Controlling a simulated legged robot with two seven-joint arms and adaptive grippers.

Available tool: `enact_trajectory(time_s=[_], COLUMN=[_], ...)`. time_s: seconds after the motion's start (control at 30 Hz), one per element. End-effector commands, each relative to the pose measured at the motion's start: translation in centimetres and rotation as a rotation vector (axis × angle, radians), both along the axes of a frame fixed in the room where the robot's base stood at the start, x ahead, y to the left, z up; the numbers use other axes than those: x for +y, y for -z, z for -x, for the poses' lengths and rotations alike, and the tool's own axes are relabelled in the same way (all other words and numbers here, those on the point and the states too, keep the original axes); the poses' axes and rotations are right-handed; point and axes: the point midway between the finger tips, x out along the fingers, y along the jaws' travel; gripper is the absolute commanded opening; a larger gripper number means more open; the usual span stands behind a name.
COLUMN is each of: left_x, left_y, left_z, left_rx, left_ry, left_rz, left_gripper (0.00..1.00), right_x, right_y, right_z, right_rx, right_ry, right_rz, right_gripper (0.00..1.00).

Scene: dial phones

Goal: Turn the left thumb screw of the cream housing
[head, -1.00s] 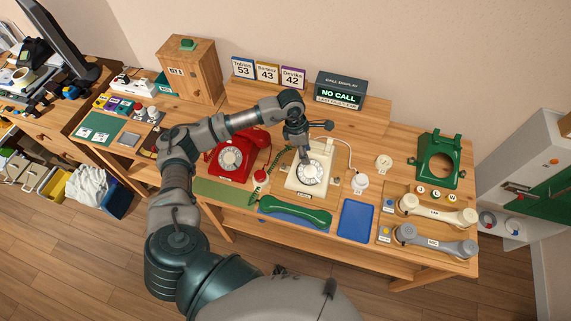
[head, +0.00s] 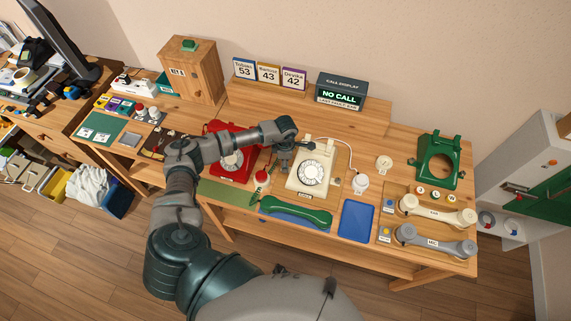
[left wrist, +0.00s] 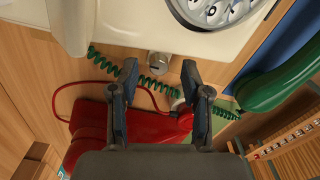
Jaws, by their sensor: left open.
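The cream housing (head: 322,158) with its dial stands in the middle of the bench; it fills the top of the left wrist view (left wrist: 125,25). A round metal thumb screw (left wrist: 158,64) shows beside the housing's edge in the left wrist view. My left gripper (head: 283,168) is at the left side of the housing, between it and the red phone. In the left wrist view the left gripper (left wrist: 160,72) is open, with its fingertips apart on either side of the screw. I cannot tell whether they touch it. My right gripper is not in view.
The red phone (head: 220,170) stands close on the left, with a red cord and a coiled green cord near the gripper. A green handset (head: 295,211) lies in front. A blue tray (head: 356,222) lies front right, and a white jar (head: 361,184) stands right.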

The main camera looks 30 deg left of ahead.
Motion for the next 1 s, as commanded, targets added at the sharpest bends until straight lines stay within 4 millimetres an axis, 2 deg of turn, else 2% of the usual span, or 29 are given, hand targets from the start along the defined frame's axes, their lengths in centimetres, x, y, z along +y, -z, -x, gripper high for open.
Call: enact_trajectory(time_s=[0.1,0.2,0.47,0.5,0.63,0.7,1.0], left_x=[0.0,0.0,-0.1,-0.2,-0.2,-0.2,0.0], left_y=[1.4,1.9,2.1,2.1,2.0,2.0,2.1], left_z=[0.0,0.0,0.0,0.0,0.0,0.0,0.0], left_rx=[0.001,0.000,0.000,0.000,0.000,0.000,-0.001], left_ry=[-0.001,0.000,0.001,0.001,0.001,0.001,0.018], left_rz=[0.000,-0.001,-0.001,-0.001,-0.002,-0.001,0.000], left_gripper=[0.47,0.47,0.47,0.45,0.12,0.00,0.00], right_x=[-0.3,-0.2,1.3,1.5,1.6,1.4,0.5], right_y=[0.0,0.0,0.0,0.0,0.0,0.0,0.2], right_z=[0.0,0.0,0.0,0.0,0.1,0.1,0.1], right_rx=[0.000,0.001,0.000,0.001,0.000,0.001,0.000], right_ry=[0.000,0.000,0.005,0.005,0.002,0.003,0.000], right_rz=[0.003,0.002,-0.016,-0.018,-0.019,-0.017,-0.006], right_gripper=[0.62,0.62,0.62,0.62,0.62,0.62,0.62])
